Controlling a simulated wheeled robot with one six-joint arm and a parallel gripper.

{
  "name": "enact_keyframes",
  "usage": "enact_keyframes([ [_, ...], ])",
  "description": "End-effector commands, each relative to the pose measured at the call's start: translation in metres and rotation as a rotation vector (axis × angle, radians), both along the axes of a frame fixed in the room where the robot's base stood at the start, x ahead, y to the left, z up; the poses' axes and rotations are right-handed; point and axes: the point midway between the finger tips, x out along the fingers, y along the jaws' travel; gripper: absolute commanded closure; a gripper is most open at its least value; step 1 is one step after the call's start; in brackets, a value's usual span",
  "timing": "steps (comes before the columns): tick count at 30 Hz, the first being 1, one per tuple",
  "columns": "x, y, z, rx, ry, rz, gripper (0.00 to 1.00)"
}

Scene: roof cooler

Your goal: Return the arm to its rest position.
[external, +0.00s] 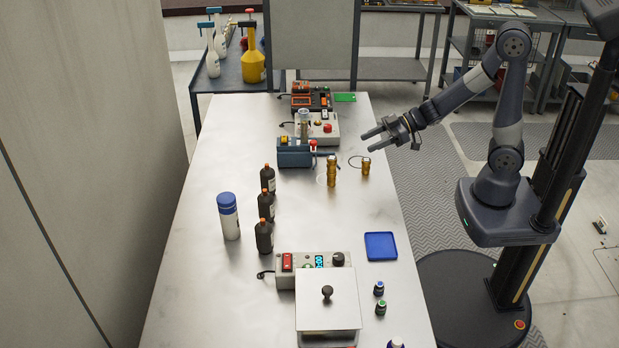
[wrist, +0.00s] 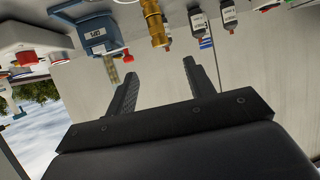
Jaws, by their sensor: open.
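My gripper (external: 376,138) is open and empty. In the external view it is raised above the right side of the metal table (external: 190,290), with its fingers pointing left. My arm reaches in from the column at the right. In the wrist view the two dark fingers (wrist: 162,90) are spread, with nothing between them. Two brass cylinders stand near the gripper on the table: a taller one (external: 331,172) and a shorter one (external: 366,166). A brass cylinder also shows at the top of the wrist view (wrist: 153,22).
A blue device (external: 294,153) and control boxes (external: 318,128) stand behind the brass cylinders. Several dark bottles (external: 265,207), a white bottle with a blue cap (external: 229,217), a blue tray (external: 381,246) and a lidded box (external: 328,300) occupy the table. The floor mat (external: 440,215) beside it is clear.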

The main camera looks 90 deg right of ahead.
Motion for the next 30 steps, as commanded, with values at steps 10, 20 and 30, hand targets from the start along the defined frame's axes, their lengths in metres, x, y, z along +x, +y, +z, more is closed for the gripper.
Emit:
enact_keyframes([
  [10,0.025,0.005,-0.013,0.001,0.002,0.004,0.49],
  [20,0.078,0.016,-0.035,0.000,0.002,0.002,0.49],
  [30,0.110,0.022,-0.033,-0.001,-0.003,0.001,0.49],
])
